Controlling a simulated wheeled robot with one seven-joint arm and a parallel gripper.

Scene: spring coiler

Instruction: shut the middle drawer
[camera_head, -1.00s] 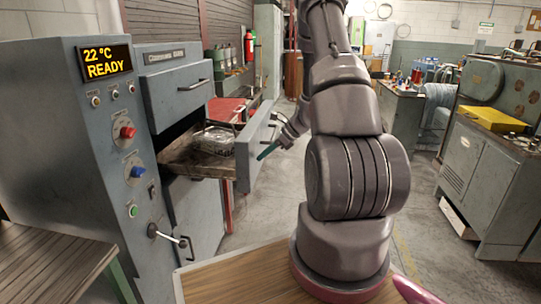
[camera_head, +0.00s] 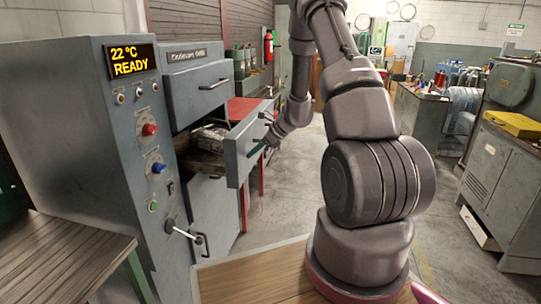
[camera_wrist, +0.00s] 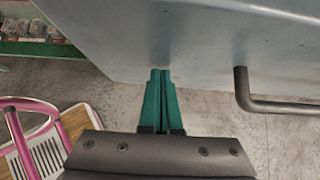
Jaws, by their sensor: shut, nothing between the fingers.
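The middle drawer (camera_head: 236,152) of the grey machine cabinet is partly pulled out, with a silvery item (camera_head: 209,137) lying inside it. Its grey front also fills the top of the wrist view (camera_wrist: 200,45), with a dark bar handle (camera_wrist: 245,95) to the right of my fingers. My gripper (camera_wrist: 161,74) is shut and empty; its green fingers point at the drawer front, their tips at or very near its lower edge. I cannot tell for sure whether they touch. In the head view the gripper (camera_head: 257,150) is small and partly hidden by the drawer front.
The upper drawer (camera_head: 201,89) is closed above, and a lower door (camera_head: 213,215) with a lever stands below. A control panel (camera_head: 143,150) reads "22 °C READY". A wooden bench (camera_head: 60,260) is at the front left. Open concrete floor lies to the right of the drawer.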

